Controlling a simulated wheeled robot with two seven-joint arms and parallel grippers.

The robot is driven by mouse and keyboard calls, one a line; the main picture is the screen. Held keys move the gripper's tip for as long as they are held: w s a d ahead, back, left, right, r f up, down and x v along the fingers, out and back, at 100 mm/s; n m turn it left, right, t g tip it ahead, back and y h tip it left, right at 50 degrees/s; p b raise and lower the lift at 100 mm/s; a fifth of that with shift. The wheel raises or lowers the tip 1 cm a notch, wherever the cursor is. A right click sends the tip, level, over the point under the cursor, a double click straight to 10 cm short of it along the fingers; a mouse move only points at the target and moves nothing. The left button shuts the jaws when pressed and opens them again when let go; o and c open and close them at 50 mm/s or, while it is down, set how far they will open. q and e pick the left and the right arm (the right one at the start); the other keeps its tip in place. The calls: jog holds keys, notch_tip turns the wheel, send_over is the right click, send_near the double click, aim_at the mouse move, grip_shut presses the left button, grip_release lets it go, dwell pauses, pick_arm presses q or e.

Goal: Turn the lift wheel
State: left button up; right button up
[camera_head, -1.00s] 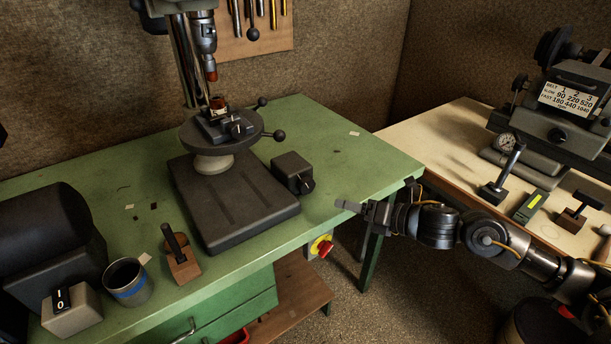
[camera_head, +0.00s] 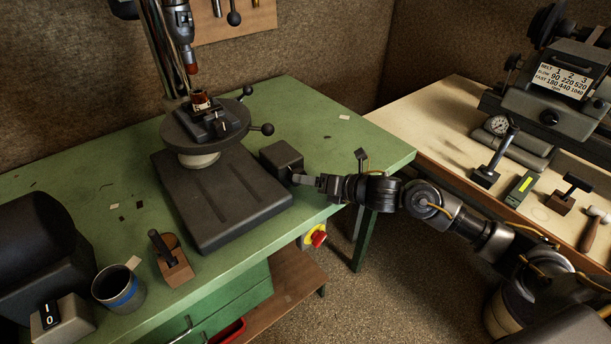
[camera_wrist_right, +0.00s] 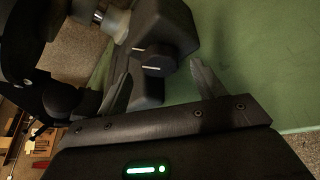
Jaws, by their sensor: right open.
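A dark box (camera_head: 281,157) stands on the green bench, close to the right side of the drill press base. A dark round knob (camera_wrist_right: 154,60) with pale marks is on its face in the right wrist view. No label shows which part is the lift wheel. My right gripper (camera_head: 300,180) is at the knob side of the box and hides most of the knob in the head view. In the wrist view the right gripper (camera_wrist_right: 163,86) is open, with its fingers spread to either side of the knob; contact cannot be told. My left gripper is not in view.
The drill press base (camera_head: 222,196) carries a round table (camera_head: 178,128) with ball-ended handles (camera_head: 267,129). A cup (camera_head: 119,290), a wooden block with a dark handle (camera_head: 174,262) and a switch box (camera_head: 62,322) stand at front left.

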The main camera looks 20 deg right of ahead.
jog(key=shift+x, duration=0.9)
jog(key=shift+w+a+f, duration=0.1)
jog(key=shift+w+a, duration=0.05)
jog(key=shift+w, duration=0.1)
jog(key=shift+c, duration=0.7)
jog(key=c, duration=0.8)
jog(key=shift+f+m+y+b, duration=0.35)
jog(key=shift+m+b, duration=0.15)
jog(key=shift+b, duration=0.35)
jog(key=shift+c, duration=0.2)
jog(key=shift+r, duration=0.1)
jog(key=shift+r+m, duration=0.2)
jog(key=shift+m, duration=0.1)
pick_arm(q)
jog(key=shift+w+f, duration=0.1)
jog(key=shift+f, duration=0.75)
pick_arm(e)
jog(key=o, duration=1)
